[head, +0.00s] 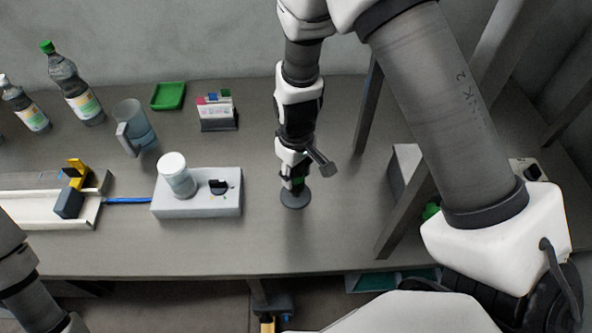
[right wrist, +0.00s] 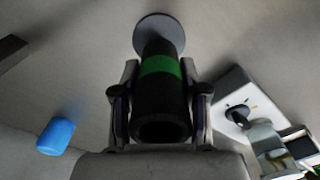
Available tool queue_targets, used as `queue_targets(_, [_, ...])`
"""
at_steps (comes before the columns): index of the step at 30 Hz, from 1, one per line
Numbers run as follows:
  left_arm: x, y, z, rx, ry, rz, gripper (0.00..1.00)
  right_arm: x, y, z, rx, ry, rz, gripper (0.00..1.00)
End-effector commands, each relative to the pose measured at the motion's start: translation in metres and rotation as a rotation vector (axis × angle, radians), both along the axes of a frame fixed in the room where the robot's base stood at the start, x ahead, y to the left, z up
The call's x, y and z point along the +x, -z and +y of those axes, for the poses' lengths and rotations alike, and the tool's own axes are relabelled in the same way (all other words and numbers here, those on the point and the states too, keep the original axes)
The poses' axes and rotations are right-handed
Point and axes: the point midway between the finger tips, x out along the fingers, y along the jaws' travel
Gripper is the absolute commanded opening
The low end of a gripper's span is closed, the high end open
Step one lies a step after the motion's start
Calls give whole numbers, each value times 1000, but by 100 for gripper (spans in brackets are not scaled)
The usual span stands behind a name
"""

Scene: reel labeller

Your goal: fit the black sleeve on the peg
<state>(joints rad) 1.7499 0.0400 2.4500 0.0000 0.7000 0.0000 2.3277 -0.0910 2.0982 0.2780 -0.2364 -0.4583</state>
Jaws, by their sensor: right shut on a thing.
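My right gripper (head: 293,181) points down over the table and is shut on the black sleeve. In the right wrist view, the gripper's fingers (right wrist: 160,105) sit on both sides of the black sleeve (right wrist: 161,118), which has a green band and an open, hollow near end. The sleeve's far end overlaps a round grey disc (right wrist: 158,30); I cannot tell whether they touch. The disc (head: 295,198) lies on the table in the head view. My left gripper is out of view.
The pale box (head: 190,208) also carries a white-lidded jar (head: 177,178). A jug (head: 134,128), green tray (head: 168,96), bottles (head: 76,92) and card holder (head: 217,113) stand behind. A blue cylinder (right wrist: 56,136) shows in the right wrist view. Grey posts (head: 405,215) stand right.

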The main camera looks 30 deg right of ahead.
Motion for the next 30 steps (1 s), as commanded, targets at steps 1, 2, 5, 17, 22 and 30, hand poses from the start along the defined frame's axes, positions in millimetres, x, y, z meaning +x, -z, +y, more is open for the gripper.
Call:
queue_targets(1, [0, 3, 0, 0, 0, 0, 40, 0, 4, 0, 0, 0, 0, 7])
queue_targets(2, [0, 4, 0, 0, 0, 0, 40, 0, 5, 0, 0, 0, 0, 7])
queue_targets(5, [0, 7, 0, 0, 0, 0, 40, 0, 9, 0, 0, 0, 0, 7])
queue_targets(17, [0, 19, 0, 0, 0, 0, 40, 0, 25, 0, 0, 0, 1, 7])
queue_targets(22, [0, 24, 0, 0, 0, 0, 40, 0, 32, 0, 0, 0, 0, 7])
queue_targets(30, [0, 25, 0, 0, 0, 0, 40, 0, 33, 0, 0, 0, 0, 7])
